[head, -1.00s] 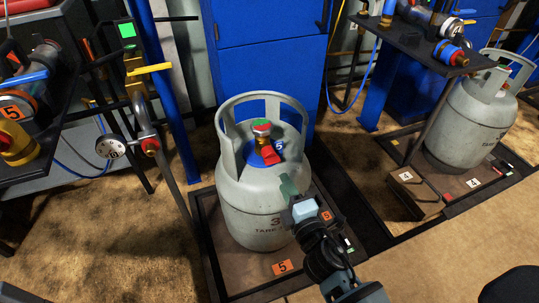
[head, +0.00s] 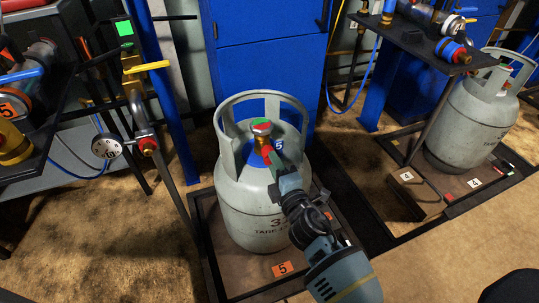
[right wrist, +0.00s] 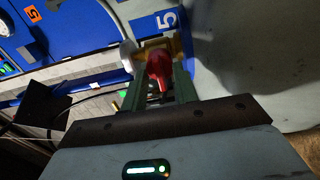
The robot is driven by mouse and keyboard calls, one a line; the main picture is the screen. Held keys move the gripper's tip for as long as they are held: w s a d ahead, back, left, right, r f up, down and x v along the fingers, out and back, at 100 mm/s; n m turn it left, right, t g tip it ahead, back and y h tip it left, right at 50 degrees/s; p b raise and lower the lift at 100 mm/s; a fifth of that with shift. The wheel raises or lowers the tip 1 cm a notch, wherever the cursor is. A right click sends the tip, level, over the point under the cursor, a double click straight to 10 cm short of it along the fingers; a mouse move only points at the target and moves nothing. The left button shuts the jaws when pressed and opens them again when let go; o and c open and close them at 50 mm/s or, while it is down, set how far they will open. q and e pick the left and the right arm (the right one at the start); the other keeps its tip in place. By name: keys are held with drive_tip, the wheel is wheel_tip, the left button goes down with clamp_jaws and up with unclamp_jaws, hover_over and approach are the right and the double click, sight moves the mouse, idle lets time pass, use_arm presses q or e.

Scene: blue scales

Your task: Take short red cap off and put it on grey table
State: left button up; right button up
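The short red cap (head: 269,156) is on the side of the brass valve of the grey gas cylinder (head: 247,205), inside its collar. My right gripper (head: 274,164) reaches over the cylinder's front and partly covers the cap. In the right wrist view the red cap (right wrist: 158,66) sits between the two green fingers of my right gripper (right wrist: 159,90), which stand apart on either side of it. I see no clear closing on it. A grey bench-like body (head: 85,150) stands at the left; I cannot tell whether it is the grey table. My left gripper is not in view.
The cylinder stands on a dark scale platform (head: 208,234) with an orange 5 label. A pipe with a yellow-handled valve (head: 147,67) and a gauge (head: 107,146) stands to its left. A blue cabinet (head: 270,60) is behind. Another cylinder (head: 474,120) stands at right.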

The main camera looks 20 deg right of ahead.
drive_tip(key=shift+c, duration=0.4)
clamp_jaws()
drive_tip(key=n, duration=0.2)
drive_tip(key=shift+n, duration=0.7)
drive_tip(key=n, duration=0.3)
drive_tip(key=shift+n, duration=0.3)
